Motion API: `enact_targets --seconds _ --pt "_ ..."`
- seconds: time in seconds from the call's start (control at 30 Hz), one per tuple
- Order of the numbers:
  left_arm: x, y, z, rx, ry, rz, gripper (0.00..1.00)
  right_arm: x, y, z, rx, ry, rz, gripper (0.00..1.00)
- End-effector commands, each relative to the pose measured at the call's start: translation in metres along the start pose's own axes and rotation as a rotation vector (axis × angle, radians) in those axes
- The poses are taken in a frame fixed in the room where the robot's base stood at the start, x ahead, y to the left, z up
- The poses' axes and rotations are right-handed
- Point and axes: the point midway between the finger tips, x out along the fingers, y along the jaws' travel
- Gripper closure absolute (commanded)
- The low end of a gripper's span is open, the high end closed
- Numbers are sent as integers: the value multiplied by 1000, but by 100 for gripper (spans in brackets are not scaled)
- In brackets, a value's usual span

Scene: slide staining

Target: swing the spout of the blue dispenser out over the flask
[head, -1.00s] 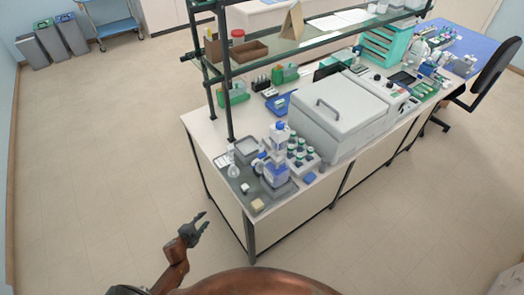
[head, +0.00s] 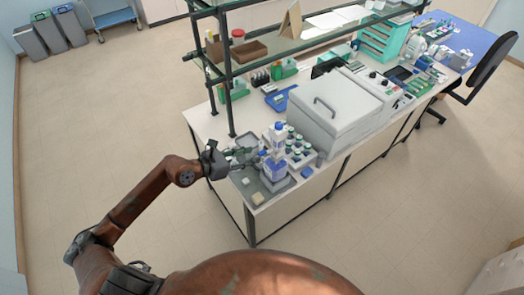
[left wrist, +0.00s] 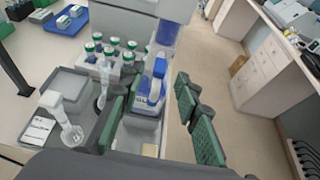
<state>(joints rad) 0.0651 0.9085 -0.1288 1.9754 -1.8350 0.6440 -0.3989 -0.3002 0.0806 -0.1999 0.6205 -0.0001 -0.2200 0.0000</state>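The blue dispenser (head: 277,170), a white and blue bottle with a tall top, stands upright on the grey tray at the bench's near-left corner. It also shows in the left wrist view (left wrist: 152,92). My left gripper (head: 243,160) is just left of it, fingers pointing at it. In the left wrist view, its green-padded fingers are wide apart, with the dispenser beyond and between them; contact is not clear. A pale clear flask (left wrist: 66,122) stands left of the fingers; my gripper hides it in the head view. The spout is not clearly distinguishable. My right gripper is not visible.
A rack of green-capped bottles (head: 299,150) stands close behind the dispenser, and a large grey lidded machine (head: 325,112) to the right. A small beige block (head: 257,198) lies at the tray's front. A shelf post (head: 229,100) rises behind my gripper.

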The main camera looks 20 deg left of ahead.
Motion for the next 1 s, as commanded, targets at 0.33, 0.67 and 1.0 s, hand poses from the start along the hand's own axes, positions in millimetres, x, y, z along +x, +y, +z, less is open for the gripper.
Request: enact_targets --seconds 0.33,0.67,1.0 --pt "51 0 4 -5 -6 0 70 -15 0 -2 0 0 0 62" --pt "62 0 1 -3 -3 0 70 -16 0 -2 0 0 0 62" --pt "61 0 1 -4 -4 0 87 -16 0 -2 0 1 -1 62"
